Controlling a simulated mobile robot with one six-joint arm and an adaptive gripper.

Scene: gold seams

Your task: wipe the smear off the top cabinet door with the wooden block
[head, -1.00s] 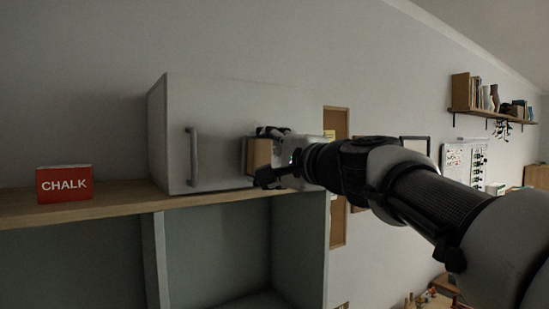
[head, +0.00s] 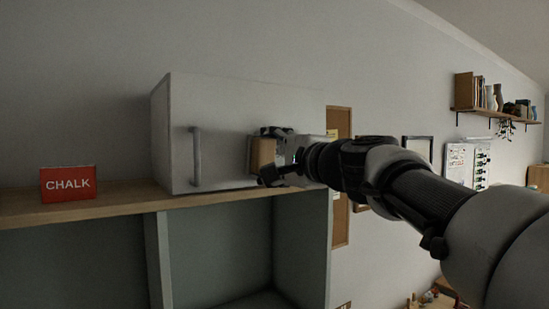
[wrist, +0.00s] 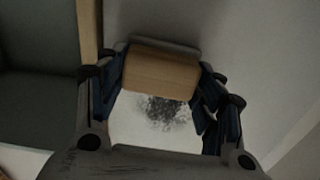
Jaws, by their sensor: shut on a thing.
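The top cabinet (head: 225,120) is white, stands on the wooden shelf top, and has a vertical grey handle (head: 196,156) on its closed door. My gripper (head: 272,160) is shut on the wooden block (head: 263,154) in front of the right part of the door. The block also shows in the wrist view (wrist: 160,74), held between both fingers, with a grey layer along its far edge. The dark smear (wrist: 165,111) is on the pale door surface, seen between my fingers just below the block. I cannot tell whether the block touches the door. The smear is hidden in the head view.
A red chalk box (head: 68,184) stands left of the cabinet on the wooden shelf top (head: 115,195). Open compartments (head: 215,250) are below. A wall shelf with books (head: 465,91) is far right. The door's left part is clear apart from the handle.

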